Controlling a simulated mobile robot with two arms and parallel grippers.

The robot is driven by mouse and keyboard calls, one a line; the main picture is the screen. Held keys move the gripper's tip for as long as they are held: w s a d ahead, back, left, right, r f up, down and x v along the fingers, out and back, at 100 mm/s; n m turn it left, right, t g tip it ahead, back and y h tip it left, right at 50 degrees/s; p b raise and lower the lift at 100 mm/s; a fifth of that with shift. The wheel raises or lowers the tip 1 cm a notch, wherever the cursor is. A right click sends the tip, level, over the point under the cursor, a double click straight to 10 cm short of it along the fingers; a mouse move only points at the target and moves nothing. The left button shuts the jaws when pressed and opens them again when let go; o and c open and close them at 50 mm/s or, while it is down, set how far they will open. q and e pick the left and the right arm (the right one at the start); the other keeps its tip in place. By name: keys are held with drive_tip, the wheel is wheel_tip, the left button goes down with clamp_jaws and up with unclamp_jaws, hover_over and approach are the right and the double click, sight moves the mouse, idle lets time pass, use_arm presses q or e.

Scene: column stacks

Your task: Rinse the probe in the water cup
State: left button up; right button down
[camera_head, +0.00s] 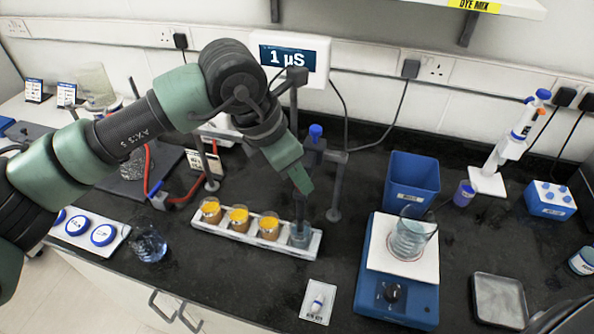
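My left gripper (301,184) reaches down from the upper left above the right end of a white tray (313,246). It appears shut on the dark probe (299,205), whose upper part is hidden by the green finger. The probe points down at the clear, bluish water cup (300,237) at the tray's right end. Its lower end appears to be in or just at the cup's mouth; the exact depth is hard to tell. My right gripper is not in view.
Several orange-topped cups (239,217) fill the rest of the tray. A stand (336,180) rises close behind the gripper. A wall meter (290,58) reads 1 µS. A beaker (411,238) stands on a blue balance (396,300) at right. A glass (149,245) stands at left.

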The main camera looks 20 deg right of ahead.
use_arm(q)
clamp_jaws()
idle(1.2)
